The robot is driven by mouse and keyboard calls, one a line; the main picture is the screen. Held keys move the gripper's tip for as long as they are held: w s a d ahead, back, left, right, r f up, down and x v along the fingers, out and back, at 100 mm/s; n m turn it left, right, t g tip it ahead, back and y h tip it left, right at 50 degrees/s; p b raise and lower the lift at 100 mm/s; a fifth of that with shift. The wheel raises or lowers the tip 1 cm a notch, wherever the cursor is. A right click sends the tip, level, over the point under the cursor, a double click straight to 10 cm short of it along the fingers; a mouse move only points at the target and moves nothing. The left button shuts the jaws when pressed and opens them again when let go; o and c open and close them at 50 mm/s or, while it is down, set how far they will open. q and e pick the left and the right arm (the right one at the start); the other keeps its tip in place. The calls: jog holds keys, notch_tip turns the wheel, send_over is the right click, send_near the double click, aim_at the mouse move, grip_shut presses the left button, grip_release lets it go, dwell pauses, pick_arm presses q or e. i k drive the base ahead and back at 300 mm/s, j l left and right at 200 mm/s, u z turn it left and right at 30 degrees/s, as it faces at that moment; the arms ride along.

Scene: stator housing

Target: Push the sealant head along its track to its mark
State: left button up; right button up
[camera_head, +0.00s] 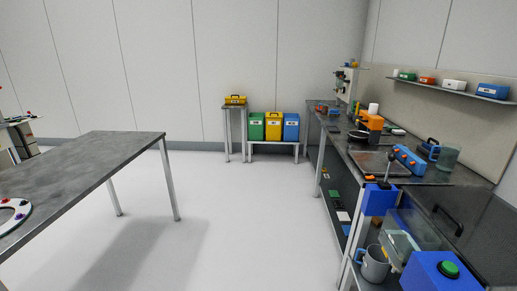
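I cannot make out for sure which thing is the sealant head, its track or its mark from here. On the right bench (436,178) stand an orange device (371,122) with a white cylinder on top and a blue bar with orange knobs (408,159). A blue block (379,200) sits at the bench's near end, with a dark-knobbed lever above it. Neither of my grippers is in view.
A grey table (95,165) on the left carries a white ring with coloured dots (12,214). Green (256,126), yellow (273,126) and blue (291,127) bins stand at the back wall. A blue box with a green button (440,272) is low at right. Open floor lies between.

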aim_at(369, 120)
jog(key=i+z, duration=0.1)
jog(key=i, duration=0.35)
jog(key=i+j+z, duration=0.1)
jog(key=i, duration=0.4)
jog(key=i+j+z, duration=0.1)
jog(key=i, duration=0.35)
